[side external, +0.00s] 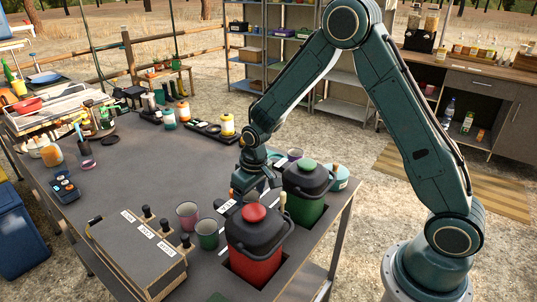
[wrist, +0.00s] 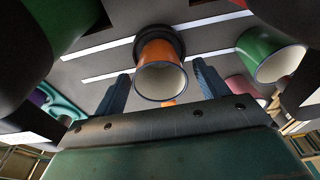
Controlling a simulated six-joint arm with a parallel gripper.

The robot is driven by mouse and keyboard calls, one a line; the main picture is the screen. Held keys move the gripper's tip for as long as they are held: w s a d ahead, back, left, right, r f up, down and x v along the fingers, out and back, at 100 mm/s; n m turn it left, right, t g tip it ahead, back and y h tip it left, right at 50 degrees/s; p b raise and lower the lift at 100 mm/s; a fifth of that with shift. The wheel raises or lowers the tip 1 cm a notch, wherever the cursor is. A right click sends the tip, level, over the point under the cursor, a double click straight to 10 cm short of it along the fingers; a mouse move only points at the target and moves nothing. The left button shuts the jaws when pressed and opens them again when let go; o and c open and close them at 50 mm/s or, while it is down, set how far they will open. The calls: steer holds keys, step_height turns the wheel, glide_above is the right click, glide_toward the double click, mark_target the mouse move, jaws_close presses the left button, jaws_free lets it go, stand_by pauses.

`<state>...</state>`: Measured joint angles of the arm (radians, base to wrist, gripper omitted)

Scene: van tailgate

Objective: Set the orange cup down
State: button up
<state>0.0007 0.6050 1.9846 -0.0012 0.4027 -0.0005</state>
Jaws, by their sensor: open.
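The orange cup (wrist: 157,55) shows in the wrist view with its pale mouth toward the camera. Its base is at a dark round piece between white lines on the grey tabletop. My gripper (wrist: 161,80) is open, with one finger to each side of the cup in the picture; I see no finger touching it. In the side view my gripper (side external: 256,184) is low over the table near its right edge, behind the red-lidded jug. The orange cup cannot be made out there.
A red jug (side external: 254,264) and a green jug (side external: 304,213) stand close to my gripper. A pink cup (side external: 187,214) and a green cup (side external: 207,239) stand to the left, beside a grey box (side external: 135,250). The table's middle is mostly clear.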

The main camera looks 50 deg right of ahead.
step_height(320, 180, up, 12)
steer(key=s, duration=0.1)
steer(key=shift+s, duration=0.35)
stand_by(0.8)
steer(key=s+r+t, duration=0.2)
steer(key=s+r, duration=0.9)
steer(key=s, duration=0.1)
steer(key=s+r+t, duration=0.1)
steer(key=s, duration=1.2)
steer(key=shift+s+r+t, duration=0.3)
steer(key=shift+r+t, duration=0.1)
